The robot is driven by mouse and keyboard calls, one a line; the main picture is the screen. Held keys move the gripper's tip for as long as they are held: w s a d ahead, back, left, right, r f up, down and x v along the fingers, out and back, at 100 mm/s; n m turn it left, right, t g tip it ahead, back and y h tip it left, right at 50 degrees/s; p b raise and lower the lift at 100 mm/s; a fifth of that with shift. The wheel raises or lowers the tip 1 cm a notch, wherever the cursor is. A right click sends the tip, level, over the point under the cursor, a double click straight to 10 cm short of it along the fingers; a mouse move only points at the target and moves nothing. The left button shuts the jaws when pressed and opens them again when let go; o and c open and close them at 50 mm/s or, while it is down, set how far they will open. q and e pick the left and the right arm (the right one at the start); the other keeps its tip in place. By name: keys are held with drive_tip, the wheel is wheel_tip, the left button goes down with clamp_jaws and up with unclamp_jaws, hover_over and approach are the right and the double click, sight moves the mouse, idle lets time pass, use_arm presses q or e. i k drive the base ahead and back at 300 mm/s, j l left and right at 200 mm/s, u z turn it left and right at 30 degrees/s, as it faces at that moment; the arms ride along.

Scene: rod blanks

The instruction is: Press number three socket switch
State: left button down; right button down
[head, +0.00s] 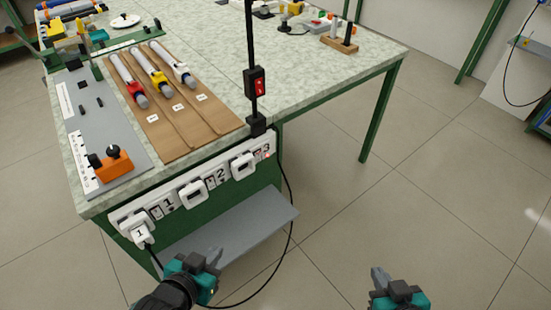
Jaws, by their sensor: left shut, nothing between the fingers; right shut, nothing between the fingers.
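A white socket strip (207,188) runs along the front edge of the workbench, with the printed numbers 1, 2 and 3. The number three socket switch (267,154) is at the strip's right end, small, with a red spot. White plugs sit along the strip; the leftmost plug (140,233) bears a 1. My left gripper (213,257) is shut and empty, below and in front of the strip, apart from it. My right gripper (378,273) is shut and empty over the floor, to the right of the bench and well away from the strip.
A black post (252,40) with a red switch box (256,83) rises near the strip's right end. A black cable hangs beside it to the floor. A grey shelf (235,225) juts out below the strip. Rods lie on brown boards (180,125) on the benchtop. Floor at right is clear.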

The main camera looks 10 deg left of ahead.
sight(257, 155)
drive_tip(key=i+l+u, duration=0.25)
drive_tip(key=l, duration=0.7)
drive_tip(key=l+u, duration=0.25)
drive_tip(key=l, duration=0.7)
